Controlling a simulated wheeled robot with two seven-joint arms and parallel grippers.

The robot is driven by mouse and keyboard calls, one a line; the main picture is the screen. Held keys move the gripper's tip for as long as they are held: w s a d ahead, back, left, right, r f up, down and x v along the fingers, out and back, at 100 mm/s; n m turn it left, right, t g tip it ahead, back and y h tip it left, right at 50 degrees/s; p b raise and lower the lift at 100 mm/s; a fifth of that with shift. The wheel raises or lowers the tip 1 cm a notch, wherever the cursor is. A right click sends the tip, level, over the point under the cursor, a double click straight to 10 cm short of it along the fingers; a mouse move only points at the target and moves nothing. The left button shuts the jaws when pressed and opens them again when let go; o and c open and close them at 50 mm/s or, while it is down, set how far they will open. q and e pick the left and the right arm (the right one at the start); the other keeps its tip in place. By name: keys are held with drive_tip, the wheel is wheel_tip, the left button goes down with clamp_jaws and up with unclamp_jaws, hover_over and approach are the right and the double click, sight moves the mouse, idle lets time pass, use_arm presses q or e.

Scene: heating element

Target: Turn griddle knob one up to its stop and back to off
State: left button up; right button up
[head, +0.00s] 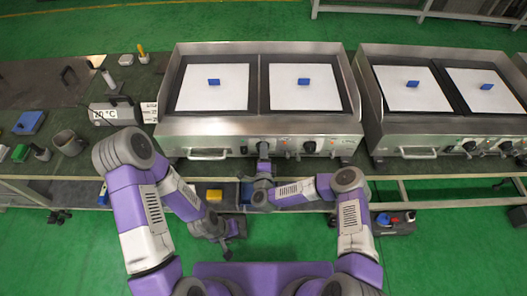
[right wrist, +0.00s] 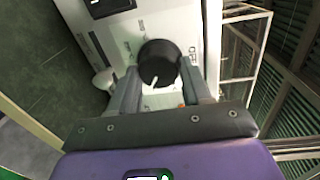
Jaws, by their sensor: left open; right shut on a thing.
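The left griddle (head: 258,124) stands on the bench with a steel front panel. My right gripper (head: 263,160) reaches up to this panel, left of another black knob (head: 309,147); it hides most of the knob it holds in the head view. In the right wrist view, a round black knob (right wrist: 159,62) sits between the two fingers of my right gripper (right wrist: 160,84), which is shut on it. The knob's white mark points down and slightly left; OFF lettering shows at its right. My left gripper (head: 228,240) is open and empty, low in front of the bench.
A second griddle (head: 430,130) stands to the right. The bench's front rail (head: 440,177) runs below the panels. Green floor is open in front.

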drive_tip(key=n, duration=0.8)
drive_tip(key=n+t+b, duration=0.1)
drive_tip(key=n, duration=0.7)
drive_tip(key=n+h+b, duration=0.1)
drive_tip(key=n, duration=0.7)
drive_tip(key=shift+a+f+t, duration=0.1)
drive_tip(key=shift+a+t, duration=0.2)
drive_tip(key=shift+a, duration=0.05)
drive_tip(key=shift+n, duration=0.3)
drive_tip(key=o, duration=1.1)
drive_tip(key=shift+c, duration=0.2)
drive_tip(key=shift+s, duration=0.1)
drive_tip(key=s, duration=0.7)
drive_tip(key=shift+s+a+f+p, duration=0.15)
drive_tip(key=shift+s+a+p, duration=0.1)
drive_tip(key=shift+p, duration=0.2)
